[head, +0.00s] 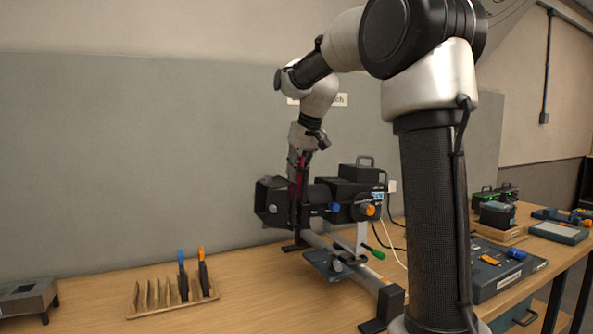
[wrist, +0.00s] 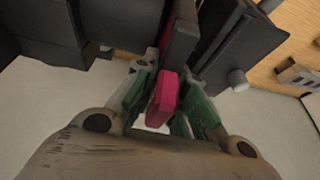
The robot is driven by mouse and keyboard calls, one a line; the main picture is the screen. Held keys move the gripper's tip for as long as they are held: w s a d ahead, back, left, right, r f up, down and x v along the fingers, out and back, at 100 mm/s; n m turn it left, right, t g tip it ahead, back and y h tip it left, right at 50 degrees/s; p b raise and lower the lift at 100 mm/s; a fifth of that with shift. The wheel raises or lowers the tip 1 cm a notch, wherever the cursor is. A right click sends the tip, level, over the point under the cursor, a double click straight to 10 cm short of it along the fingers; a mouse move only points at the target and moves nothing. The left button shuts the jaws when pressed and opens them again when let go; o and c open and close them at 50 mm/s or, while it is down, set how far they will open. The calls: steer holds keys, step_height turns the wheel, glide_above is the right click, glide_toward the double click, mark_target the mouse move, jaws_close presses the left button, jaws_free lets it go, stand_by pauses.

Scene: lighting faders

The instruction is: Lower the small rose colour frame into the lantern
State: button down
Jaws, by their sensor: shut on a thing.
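The lantern (head: 346,194) is a black stage light on a stand, with a square hood (head: 271,201) at its left end. My gripper (head: 300,172) points down over the gap between the hood and the lantern body. It is shut on the rose tab of the colour frame (head: 299,182). In the wrist view the rose tab (wrist: 165,92) sits between the green finger pads of my gripper (wrist: 162,104). A dark flat part extends beyond the tab, close to the lantern's black parts (wrist: 232,45). How deep the frame sits in the lantern is hidden.
A wooden rack (head: 172,303) at the left holds a blue-tabbed frame (head: 182,275) and an orange-tabbed frame (head: 203,272). A grey box (head: 25,297) stands at the far left. A control desk (head: 500,275) and cases are at the right. A white cable hangs behind the lantern.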

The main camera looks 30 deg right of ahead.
steer(key=shift+f, duration=0.3)
steer(key=c, duration=1.4)
jaws_free()
steer(key=o, duration=0.3)
steer(key=o, duration=0.4)
steer(key=shift+c, duration=0.2)
steer(key=shift+r, duration=3.95)
steer(key=shift+s, duration=0.1)
